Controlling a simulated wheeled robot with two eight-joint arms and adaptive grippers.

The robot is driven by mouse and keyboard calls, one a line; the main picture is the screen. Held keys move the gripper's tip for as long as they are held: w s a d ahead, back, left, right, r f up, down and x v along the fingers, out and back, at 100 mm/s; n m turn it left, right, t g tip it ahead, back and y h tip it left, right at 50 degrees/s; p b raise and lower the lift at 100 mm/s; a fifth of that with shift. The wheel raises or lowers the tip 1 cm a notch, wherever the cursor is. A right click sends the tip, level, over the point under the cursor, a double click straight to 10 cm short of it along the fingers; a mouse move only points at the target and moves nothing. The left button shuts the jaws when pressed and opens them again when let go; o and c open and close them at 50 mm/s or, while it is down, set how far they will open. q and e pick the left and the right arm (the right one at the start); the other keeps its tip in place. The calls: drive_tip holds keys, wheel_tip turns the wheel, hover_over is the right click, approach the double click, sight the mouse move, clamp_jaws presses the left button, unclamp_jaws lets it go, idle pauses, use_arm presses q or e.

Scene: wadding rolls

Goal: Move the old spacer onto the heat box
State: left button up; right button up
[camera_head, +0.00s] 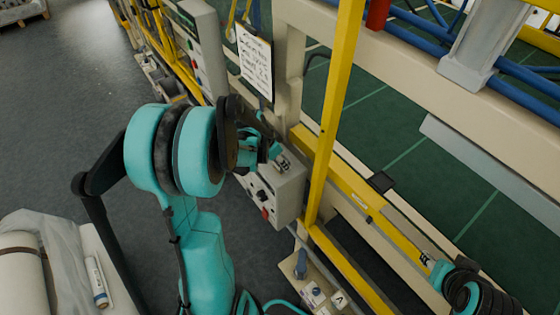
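The heat box appears to be the grey box (277,198) with a dark knob and a red knob on its front, at the middle of the head view. My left gripper (279,158) is at the top of this box, partly hidden by my own arm. A small metallic piece (284,166) shows at its fingertips; it may be the old spacer, but whether it is gripped or rests on the box I cannot tell. My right gripper (426,259) is at the lower right, by the yellow rail, too small to read.
A yellow post (333,110) stands just right of the box. A clipboard (255,62) hangs above it. A ledge with small parts and an "A" label (339,299) is below. A wrapped roll (22,275) lies at lower left.

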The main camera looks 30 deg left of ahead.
use_arm(q)
drive_tip(key=shift+s+f, duration=0.1)
drive_tip(key=o, duration=1.2)
